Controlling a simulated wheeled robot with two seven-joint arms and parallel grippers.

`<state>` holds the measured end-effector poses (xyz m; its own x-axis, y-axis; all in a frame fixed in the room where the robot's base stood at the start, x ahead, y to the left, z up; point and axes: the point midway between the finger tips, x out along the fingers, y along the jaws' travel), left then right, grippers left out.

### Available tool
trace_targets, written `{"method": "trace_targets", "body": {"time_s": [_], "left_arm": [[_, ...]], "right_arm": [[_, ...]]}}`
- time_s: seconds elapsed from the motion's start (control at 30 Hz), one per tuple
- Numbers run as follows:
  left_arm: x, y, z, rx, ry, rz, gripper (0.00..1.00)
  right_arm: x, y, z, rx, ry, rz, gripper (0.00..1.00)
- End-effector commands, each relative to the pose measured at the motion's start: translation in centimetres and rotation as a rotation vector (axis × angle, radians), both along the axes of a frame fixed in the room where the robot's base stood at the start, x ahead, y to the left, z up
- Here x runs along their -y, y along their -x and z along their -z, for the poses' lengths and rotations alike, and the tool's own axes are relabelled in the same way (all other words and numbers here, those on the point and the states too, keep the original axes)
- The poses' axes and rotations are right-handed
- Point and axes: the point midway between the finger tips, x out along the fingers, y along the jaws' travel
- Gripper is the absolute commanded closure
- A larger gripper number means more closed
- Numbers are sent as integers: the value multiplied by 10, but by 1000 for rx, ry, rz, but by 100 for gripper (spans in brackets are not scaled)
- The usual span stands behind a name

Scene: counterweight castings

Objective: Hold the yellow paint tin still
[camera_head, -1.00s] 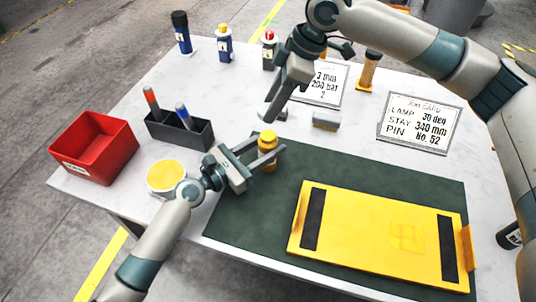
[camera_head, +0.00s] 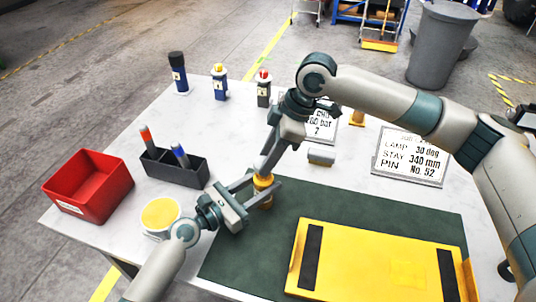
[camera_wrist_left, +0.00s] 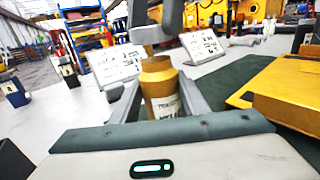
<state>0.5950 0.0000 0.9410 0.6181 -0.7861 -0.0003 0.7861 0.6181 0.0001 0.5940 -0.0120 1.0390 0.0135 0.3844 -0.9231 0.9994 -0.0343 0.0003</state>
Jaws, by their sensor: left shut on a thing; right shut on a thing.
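The yellow paint tin (camera_head: 264,184) stands upright at the far left part of the dark green mat (camera_head: 345,212). In the left wrist view the tin (camera_wrist_left: 161,88) is ochre yellow with a white label low on its side. My left gripper (camera_head: 262,193) is shut around its body, one finger on each side.
A yellow panel (camera_head: 375,262) with black strips lies on the mat. A round white tub with yellow top (camera_head: 160,214), a red bin (camera_head: 88,186) and a dark marker tray (camera_head: 174,168) stand left. Several bottles (camera_head: 219,83) and cards (camera_head: 410,157) are farther back.

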Motion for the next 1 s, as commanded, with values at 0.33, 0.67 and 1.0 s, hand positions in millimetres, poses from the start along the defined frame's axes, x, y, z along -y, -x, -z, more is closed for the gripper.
{"method": "trace_targets", "body": {"time_s": [0.33,0.67,1.0], "left_arm": [[0,0,0,-1,-1,0,99],[0,0,0,-1,-1,0,99],[0,0,0,-1,-1,0,99]], "right_arm": [[0,0,0,0,0,0,84],[0,0,14,-2,0,0,84],[0,0,18,0,0,0,84]]}}
